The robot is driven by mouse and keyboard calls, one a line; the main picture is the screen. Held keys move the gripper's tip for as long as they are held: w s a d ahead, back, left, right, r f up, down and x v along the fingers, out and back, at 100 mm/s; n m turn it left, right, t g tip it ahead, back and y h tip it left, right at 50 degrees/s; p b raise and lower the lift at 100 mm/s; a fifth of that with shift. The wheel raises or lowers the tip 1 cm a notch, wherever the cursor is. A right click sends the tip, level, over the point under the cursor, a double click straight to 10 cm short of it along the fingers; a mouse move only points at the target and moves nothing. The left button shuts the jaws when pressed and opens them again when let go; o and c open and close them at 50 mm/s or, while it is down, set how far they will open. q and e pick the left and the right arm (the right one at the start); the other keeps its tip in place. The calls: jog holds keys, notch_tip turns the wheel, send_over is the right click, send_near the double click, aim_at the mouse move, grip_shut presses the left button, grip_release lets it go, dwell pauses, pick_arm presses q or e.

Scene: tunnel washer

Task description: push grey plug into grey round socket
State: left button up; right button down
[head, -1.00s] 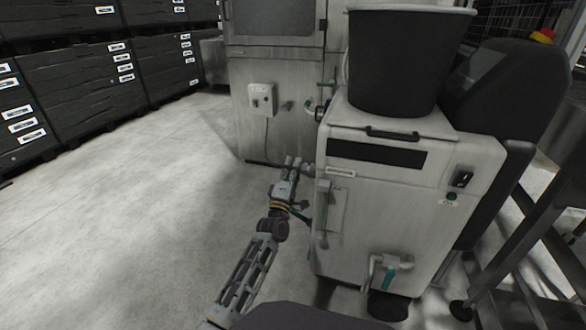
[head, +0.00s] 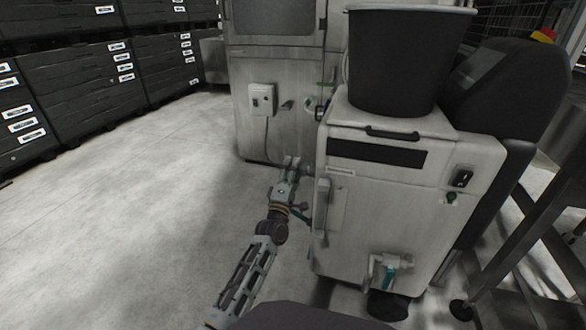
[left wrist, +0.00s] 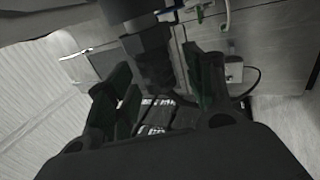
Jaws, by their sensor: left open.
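My left gripper (head: 291,162) is open at the left side of the white machine (head: 390,215). A small grey part (head: 307,172) sticks out from that side, just right of the fingertips. In the left wrist view a dark grey stepped cylinder (left wrist: 150,50) extends down between the spread fingers of my left gripper (left wrist: 160,90). It looks like the plug or its socket fitting; I cannot tell which, nor whether the fingers touch it. The joint between plug and socket is not clearly visible. My right gripper is not in view.
A metal cabinet (head: 275,65) stands behind, with a light switch box (head: 262,98) and hanging cable. A black bucket (head: 395,65) sits on the white machine. Its door handle (head: 322,205) is close to my left arm. Dark crates (head: 90,80) line the far left. Floor at left is clear.

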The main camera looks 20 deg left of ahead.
pick_arm(q)
jog(key=v, duration=1.1)
dwell(0.3)
jog(key=shift+r, duration=0.1)
dwell(0.4)
jog(key=s+d+f+m+g+h, duration=0.3)
jog(key=s+d+f+m+g, duration=0.1)
jog(key=s+f+m+g, duration=0.75)
jog(key=s+a+f+m+g+y+p, duration=0.1)
jog(key=s+a+f+m+g, duration=0.2)
jog(key=s, duration=0.6)
jog(key=s+a+f+m+g+y+p, duration=0.1)
jog(key=s+a+f+m+g+y, duration=0.1)
jog(key=s, duration=0.7)
jog(key=shift+a+f+m+g+y, duration=0.3)
jog(key=shift+a+f+m+g, duration=0.2)
jog(key=shift+a+m+g, duration=0.75)
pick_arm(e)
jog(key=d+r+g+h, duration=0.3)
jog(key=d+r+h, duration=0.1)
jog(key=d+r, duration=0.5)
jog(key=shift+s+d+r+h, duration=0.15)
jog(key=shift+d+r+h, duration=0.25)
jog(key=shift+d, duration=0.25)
